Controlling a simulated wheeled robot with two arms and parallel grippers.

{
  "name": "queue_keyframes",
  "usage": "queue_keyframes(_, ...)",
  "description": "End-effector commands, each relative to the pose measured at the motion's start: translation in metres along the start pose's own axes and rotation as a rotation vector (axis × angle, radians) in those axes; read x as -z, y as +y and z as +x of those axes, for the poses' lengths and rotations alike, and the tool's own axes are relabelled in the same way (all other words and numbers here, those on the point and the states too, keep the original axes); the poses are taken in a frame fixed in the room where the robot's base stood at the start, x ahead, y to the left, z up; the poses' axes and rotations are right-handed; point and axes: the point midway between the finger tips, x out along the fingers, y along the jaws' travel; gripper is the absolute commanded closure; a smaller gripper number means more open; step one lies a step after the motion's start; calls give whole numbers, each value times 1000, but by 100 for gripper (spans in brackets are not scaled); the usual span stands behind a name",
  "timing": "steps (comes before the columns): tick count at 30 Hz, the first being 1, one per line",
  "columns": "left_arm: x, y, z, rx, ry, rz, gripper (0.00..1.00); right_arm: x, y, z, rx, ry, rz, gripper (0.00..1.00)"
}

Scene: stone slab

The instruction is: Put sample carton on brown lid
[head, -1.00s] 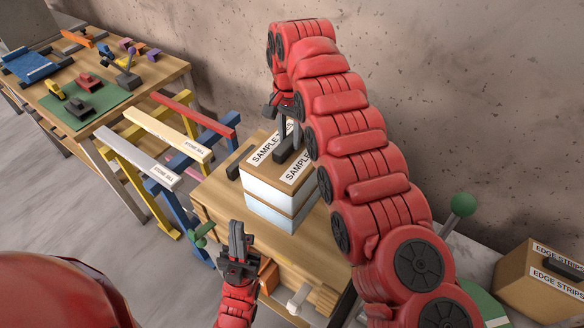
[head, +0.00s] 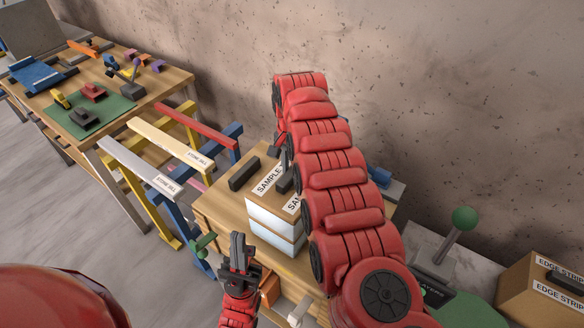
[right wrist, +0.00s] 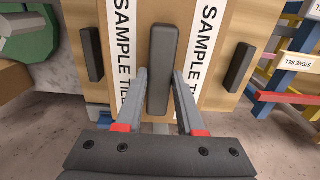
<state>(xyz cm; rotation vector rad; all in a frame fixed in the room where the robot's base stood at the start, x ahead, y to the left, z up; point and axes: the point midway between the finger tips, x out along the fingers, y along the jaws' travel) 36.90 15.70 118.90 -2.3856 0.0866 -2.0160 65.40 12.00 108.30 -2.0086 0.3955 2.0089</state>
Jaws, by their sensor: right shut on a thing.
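The sample carton (head: 272,234) is a pale box with a brown top, white "SAMPLE" labels and a dark handle. It is over a brown wooden top (head: 222,207), which I take to be the brown lid, with a dark bar beside the carton. I cannot tell whether the carton's underside touches it. My right gripper (right wrist: 160,74) is shut on the carton's dark handle; in the head view my right arm mostly hides it. My left gripper (head: 239,242) looks shut and empty, in front of the carton, apart from it.
Trestles with stone sill pieces (head: 165,183) stand left of the wooden top. A workbench (head: 150,85) with tools is at the back left. An edge strips box (head: 535,285) and a green-knobbed lever (head: 464,219) are at the right. The wall is behind.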

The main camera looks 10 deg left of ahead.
Motion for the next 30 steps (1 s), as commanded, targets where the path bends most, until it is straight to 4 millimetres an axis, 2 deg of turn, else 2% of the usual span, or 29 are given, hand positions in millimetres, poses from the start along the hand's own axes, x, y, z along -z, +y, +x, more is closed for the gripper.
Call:
queue_keyframes(1,0,0,-2,0,0,0,100,0,0,2,2,1,0,100)
queue_keyframes(2,0,0,-2,0,0,0,100,0,0,2,2,1,0,61)
queue_keyframes(6,0,0,-2,0,0,0,100,0,0,1,1,1,0,36)
queue_keyframes(7,0,0,-2,0,0,0,100,0,0,1,1,1,0,33)
queue_keyframes(17,0,0,2,0,0,0,100,0,0,-3,0,0,0,33)
queue_keyframes(20,-1,0,-8,0,0,0,100,1,-1,-8,3,1,0,33)
queue_keyframes(26,-4,1,-23,0,0,0,100,3,1,-48,5,6,3,33)
queue_keyframes(27,-2,1,-12,0,-1,0,100,3,1,-62,2,4,3,33)
queue_keyframes(30,0,0,0,0,1,0,100,2,2,-80,0,2,2,33)
